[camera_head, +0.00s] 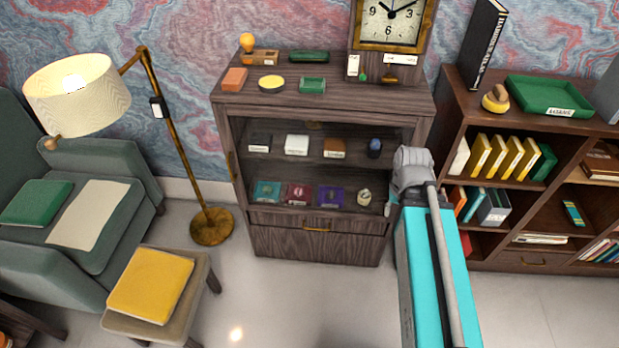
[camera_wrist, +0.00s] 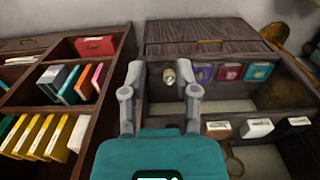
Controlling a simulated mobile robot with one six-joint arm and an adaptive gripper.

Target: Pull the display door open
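The dark wood display cabinet (camera_head: 330,108) stands at the centre of the head view. Its front shows two shelves of small items, and its door looks like a clear pane; I cannot tell whether it is shut or ajar. A thin brass handle (camera_head: 232,165) runs upright on the front's left edge. My gripper (camera_wrist: 160,72) is open and empty in the wrist view, its fingers on both sides of a small cream jar (camera_wrist: 169,75) seen beyond them. In the head view my arm covers the cabinet's lower right front, and the fingers are mostly hidden.
A bookshelf (camera_head: 450,88) stands close at the right. A drawer with a brass pull (camera_head: 317,230) is under the display. A floor lamp (camera_head: 212,227), an armchair (camera_head: 95,262) and a stool with a yellow cushion (camera_head: 150,284) stand at the left. The floor before the cabinet is clear.

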